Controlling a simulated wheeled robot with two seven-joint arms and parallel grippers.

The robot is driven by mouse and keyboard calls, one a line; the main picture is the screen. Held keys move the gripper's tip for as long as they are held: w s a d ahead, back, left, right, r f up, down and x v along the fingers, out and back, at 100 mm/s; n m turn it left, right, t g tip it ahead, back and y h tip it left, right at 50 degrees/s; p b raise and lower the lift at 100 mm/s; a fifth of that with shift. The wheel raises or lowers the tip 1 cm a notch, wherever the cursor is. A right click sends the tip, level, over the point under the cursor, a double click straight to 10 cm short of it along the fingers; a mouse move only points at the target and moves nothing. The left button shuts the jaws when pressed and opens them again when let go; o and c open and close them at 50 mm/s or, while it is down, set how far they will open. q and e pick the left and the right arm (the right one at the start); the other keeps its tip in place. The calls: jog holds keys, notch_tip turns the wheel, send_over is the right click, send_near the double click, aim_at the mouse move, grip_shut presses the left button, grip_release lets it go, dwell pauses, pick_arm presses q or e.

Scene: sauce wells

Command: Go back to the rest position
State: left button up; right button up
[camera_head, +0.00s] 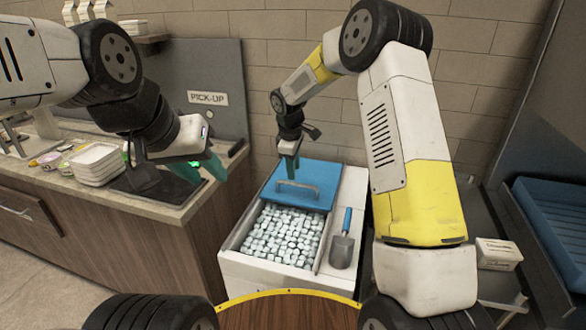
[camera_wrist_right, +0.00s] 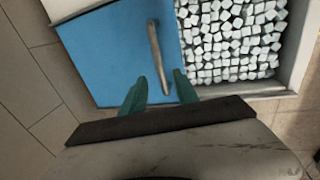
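A white ice bin (camera_head: 230,268) filled with pale ice cubes (camera_head: 285,235) stands in the middle of the head view. Its blue lid (camera_head: 315,172) is slid back over the rear part, leaving the front ice uncovered. The lid has a metal bar handle (camera_head: 299,188), also visible in the right wrist view (camera_wrist_right: 157,55). My right gripper (camera_head: 290,165) is just above the lid by the handle. Its green fingers (camera_wrist_right: 160,90) are apart, with the handle's near end appearing between them. My left gripper (camera_head: 180,172) is open and empty over the counter's right end.
A scoop with a blue handle (camera_head: 344,240) lies on the bin's right ledge. White stacked containers (camera_head: 97,163) stand on the wooden counter (camera_head: 110,225) at left. A PICK-UP sign (camera_head: 208,98) is on the back panel. A blue basin (camera_head: 555,215) and white box (camera_head: 497,254) are at right.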

jog(key=shift+s+r, duration=0.25)
jog(key=shift+r, duration=0.85)
jog(key=s+d+r+m+t, duration=0.1)
jog(key=s+d+r+m, duration=0.25)
jog(key=s+r, duration=0.4)
jog(key=s+d+r+m+t, duration=0.1)
jog(key=s+d+r+m, duration=0.2)
jog(key=s+d+r, duration=0.45)
jog(key=s+r+m+t+y, duration=0.1)
jog(key=s+r+m, duration=0.1)
jog(key=s, duration=0.7)
jog(key=s+d+r+m+t+y, duration=0.1)
jog(key=s+m, duration=0.4)
jog(key=s, duration=0.5)
jog(key=shift+d+r+y, duration=0.2)
jog(key=shift+r+y, duration=0.2)
jog(key=shift+r, duration=0.1)
jog(key=shift+s+d, duration=0.1)
